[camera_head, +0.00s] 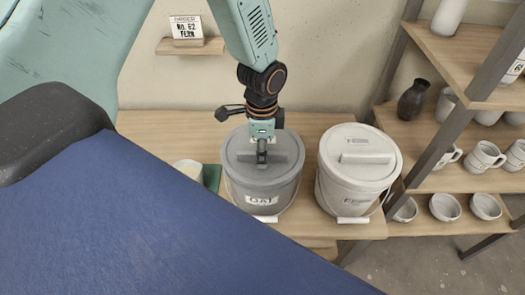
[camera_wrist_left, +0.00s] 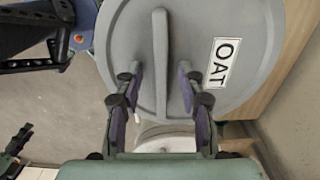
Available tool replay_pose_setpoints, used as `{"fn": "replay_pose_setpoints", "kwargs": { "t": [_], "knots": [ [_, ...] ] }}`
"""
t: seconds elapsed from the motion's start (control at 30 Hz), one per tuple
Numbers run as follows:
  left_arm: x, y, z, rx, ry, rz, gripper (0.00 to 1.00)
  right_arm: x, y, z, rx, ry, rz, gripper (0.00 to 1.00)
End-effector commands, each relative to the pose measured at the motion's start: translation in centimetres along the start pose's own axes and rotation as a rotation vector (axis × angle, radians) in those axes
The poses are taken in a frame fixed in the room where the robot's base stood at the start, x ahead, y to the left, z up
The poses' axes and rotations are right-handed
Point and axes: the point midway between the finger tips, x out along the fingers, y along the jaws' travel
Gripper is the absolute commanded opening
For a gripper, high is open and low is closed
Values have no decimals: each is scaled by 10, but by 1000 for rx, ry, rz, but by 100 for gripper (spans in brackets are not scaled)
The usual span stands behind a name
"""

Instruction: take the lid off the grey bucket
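The grey bucket (camera_head: 262,187) stands on the wooden bench with an OAT label on its front. Its grey lid (camera_head: 236,148) sits on top, with a raised bar handle across it. In the left wrist view the lid (camera_wrist_left: 125,40) also carries an OAT label, and its bar handle (camera_wrist_left: 160,50) runs between my fingers. My left gripper (camera_head: 262,155) is over the middle of the lid from above. In the left wrist view its two fingers (camera_wrist_left: 160,88) stand open on either side of the handle, with gaps on both sides.
A white lidded bucket (camera_head: 356,172) stands close to the right of the grey one. A shelf rack (camera_head: 455,130) with cups, bowls and a dark vase is farther right. A white container and a green item (camera_head: 211,177) are at the left. A wall shelf (camera_head: 190,47) holds a sign.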

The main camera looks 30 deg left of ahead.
Motion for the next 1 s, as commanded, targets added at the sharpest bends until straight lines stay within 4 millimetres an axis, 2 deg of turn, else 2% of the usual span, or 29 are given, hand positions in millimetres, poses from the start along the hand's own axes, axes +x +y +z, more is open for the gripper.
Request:
{"fn": "replay_pose_setpoints", "kwargs": {
  "t": [0.17, 0.6, 1.0],
  "knots": [
    [1, 0, 0, 0, 0, 0, 37, -1, 0, 0, 0, 0, 0, 40],
    [2, 0, 0, 0, 0, 1, 0, -1, 0, 0, 0, 0, 0, 40],
    [2, 1, 0, 0, -1, 1, 0, -1, 0, 0, 0, 0, 0, 40]
  ]
}}
